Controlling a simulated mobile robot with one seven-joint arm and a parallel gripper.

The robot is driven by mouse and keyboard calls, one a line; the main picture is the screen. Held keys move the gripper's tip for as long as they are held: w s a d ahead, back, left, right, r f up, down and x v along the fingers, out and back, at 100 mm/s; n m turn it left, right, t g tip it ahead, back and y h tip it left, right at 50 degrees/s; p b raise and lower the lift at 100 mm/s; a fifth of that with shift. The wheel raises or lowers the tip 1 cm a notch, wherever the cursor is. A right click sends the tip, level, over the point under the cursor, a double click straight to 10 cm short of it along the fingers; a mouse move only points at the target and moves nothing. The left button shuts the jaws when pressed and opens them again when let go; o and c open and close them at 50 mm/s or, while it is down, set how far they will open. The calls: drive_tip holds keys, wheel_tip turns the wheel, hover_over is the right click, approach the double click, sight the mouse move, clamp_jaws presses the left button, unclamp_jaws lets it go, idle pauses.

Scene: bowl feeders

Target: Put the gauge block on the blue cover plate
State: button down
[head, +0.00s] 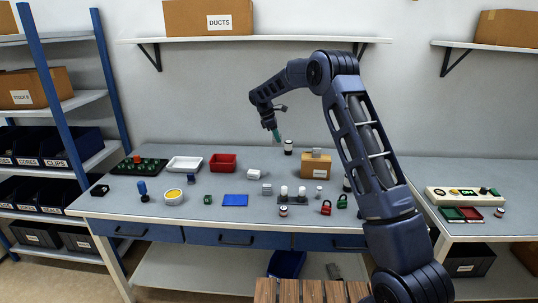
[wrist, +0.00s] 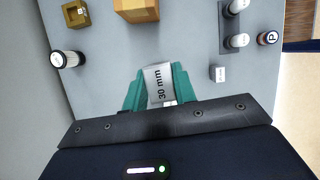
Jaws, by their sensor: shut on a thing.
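My gripper (head: 277,138) is raised above the back of the table in the head view, with teal fingers pointing down. In the wrist view, my gripper (wrist: 158,92) is shut on the gauge block (wrist: 159,83), a pale block marked "30 mm" that sits between the fingers. The block cannot be made out in the head view. The blue cover plate (head: 235,200) lies flat on the table near its front edge, left of and in front of my gripper, with nothing on it. The plate does not show in the wrist view.
A red tray (head: 223,163) and a white tray (head: 184,164) stand behind the plate. A cardboard box (head: 315,162) stands further back.

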drive_tip(key=s+a, duration=1)
drive_tip(key=r, duration=0.1)
hover_over(239, 199)
drive_tip(key=a, duration=0.2)
drive_tip(key=shift+m, duration=0.4)
wheel_tip(239, 199, down, 20)
drive_tip(key=shift+s+d+r, duration=0.1)
drive_tip(key=shift+s+d, duration=0.05)
drive_tip(key=c, duration=1.1)
unclamp_jaws()
